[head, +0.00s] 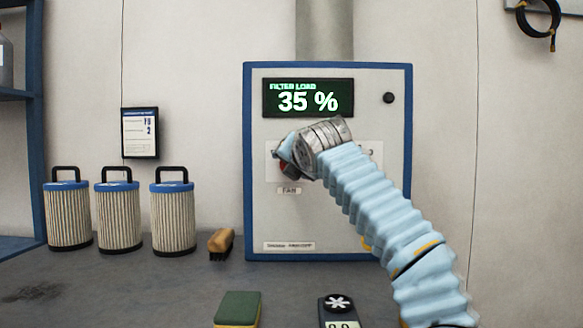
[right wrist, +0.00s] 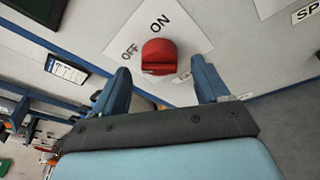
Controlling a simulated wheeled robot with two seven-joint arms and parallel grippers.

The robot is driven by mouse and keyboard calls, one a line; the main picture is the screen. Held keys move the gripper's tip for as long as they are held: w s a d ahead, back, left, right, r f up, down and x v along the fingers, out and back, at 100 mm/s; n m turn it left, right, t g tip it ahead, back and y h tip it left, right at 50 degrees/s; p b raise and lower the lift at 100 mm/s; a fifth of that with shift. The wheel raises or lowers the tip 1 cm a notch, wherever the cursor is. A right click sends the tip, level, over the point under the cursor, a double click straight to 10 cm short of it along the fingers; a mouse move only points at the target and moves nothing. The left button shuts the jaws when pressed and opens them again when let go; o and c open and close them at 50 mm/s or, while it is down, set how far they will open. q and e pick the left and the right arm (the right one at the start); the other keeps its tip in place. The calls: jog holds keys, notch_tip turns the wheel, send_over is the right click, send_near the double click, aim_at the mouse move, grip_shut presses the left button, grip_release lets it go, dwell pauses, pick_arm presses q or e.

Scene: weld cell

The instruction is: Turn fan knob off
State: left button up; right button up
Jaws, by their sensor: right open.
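The red fan knob (right wrist: 160,57) sits on a white plate marked OFF and ON in the right wrist view. I cannot tell how deep the fingers reach. The control panel (head: 263,220) is grey with a blue frame, and its display (head: 308,98) reads FILTER LOAD 35 %. My left gripper is not in view.
Three filter cartridges (head: 120,218) stand left of the panel. A brush (head: 221,242), a green and yellow block (head: 238,308) and a dark device (head: 338,310) lie on the grey bench. A black button (head: 389,98) is at the panel's upper right. My right arm covers the panel's lower right.

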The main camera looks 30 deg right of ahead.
jog(key=b+v, duration=0.1)
jog(key=v, duration=1)
jog(key=shift+s+a, duration=0.15)
jog(key=shift+s, duration=0.05)
